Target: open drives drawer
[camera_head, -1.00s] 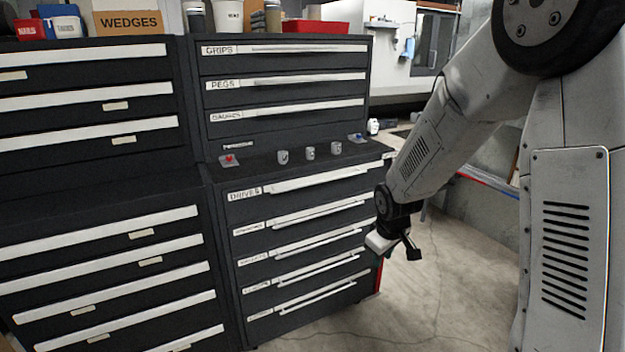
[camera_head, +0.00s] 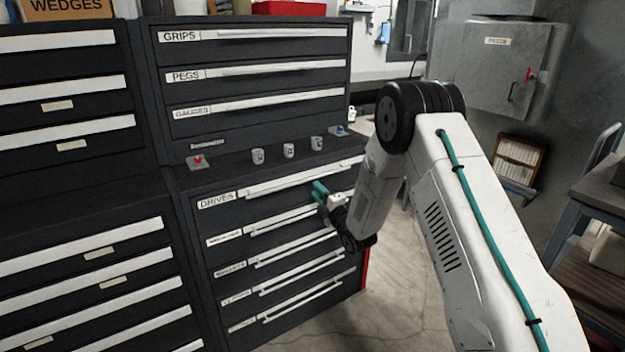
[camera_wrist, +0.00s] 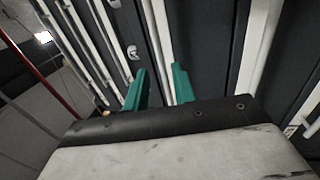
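The DRIVES drawer (camera_head: 216,203) is the top drawer of the lower dark cabinet and looks shut, flush with the drawers below. Its long pale handle (camera_head: 290,182) runs along its upper edge. My gripper (camera_head: 319,190) is in front of the right half of this drawer, just below its handle. In the wrist view, the two teal fingers of my gripper (camera_wrist: 160,88) stand apart with nothing held between them. A pale bar passes behind the gap; I cannot tell which drawer it belongs to or whether the fingers touch anything.
Several small grey cups (camera_head: 289,151) and a red-knobbed item (camera_head: 198,162) sit on the ledge above. The GRIPS, PEGS and GAUGES drawers (camera_head: 179,76) are shut. A second drawer cabinet (camera_head: 70,180) stands at left. Floor is clear right of the cabinet.

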